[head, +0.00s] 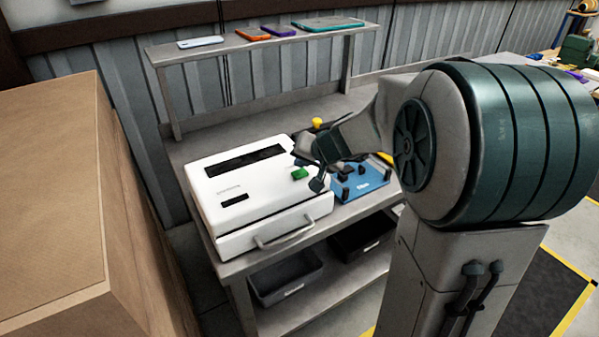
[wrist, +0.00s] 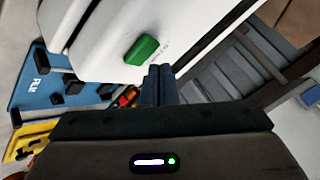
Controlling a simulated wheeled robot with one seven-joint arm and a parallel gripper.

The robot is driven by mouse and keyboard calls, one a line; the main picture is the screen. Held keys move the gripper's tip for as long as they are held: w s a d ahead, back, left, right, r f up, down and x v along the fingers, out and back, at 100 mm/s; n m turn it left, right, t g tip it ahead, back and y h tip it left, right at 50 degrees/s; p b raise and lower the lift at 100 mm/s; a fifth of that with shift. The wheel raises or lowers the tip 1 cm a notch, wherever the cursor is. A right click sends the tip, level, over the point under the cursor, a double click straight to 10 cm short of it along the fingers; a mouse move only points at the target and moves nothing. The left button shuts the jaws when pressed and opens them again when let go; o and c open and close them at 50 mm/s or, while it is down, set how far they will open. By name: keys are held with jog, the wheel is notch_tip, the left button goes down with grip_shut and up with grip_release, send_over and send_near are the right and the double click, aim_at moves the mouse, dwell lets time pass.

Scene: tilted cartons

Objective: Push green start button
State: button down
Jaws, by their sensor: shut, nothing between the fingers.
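The green start button (head: 299,173) sits on the right part of the top of a white box-shaped machine (head: 225,180) with a front handle. In the wrist view the green button (wrist: 142,49) shows on the white machine (wrist: 190,25), just beyond and left of my fingertips. My gripper (head: 316,178) is at the machine's right edge, close to the button. In the wrist view my gripper (wrist: 159,72) has its fingers together and empty. I cannot tell whether the fingertips touch the machine; they appear apart from the button.
A blue fixture (head: 362,182) lies right of the machine on the grey bench. A yellow knob (head: 317,123) stands behind. A raised shelf (head: 262,40) holds several phone-like items. A large carton (head: 55,190) stands at the left.

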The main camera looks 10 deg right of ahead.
aim_at(303, 175)
jog(key=shift+f, duration=0.15)
jog(key=shift+f+b, duration=0.3)
jog(key=shift+b, duration=0.45)
jog(key=shift+f+b, duration=0.5)
jog(key=shift+b, duration=0.1)
dwell(0.6)
jog(key=shift+r, duration=0.1)
jog(key=shift+r+p, duration=0.55)
jog(key=shift+r, duration=0.3)
jog(key=shift+r+p, duration=1.8)
jog(key=shift+r, duration=0.75)
jog(key=shift+f, duration=0.1)
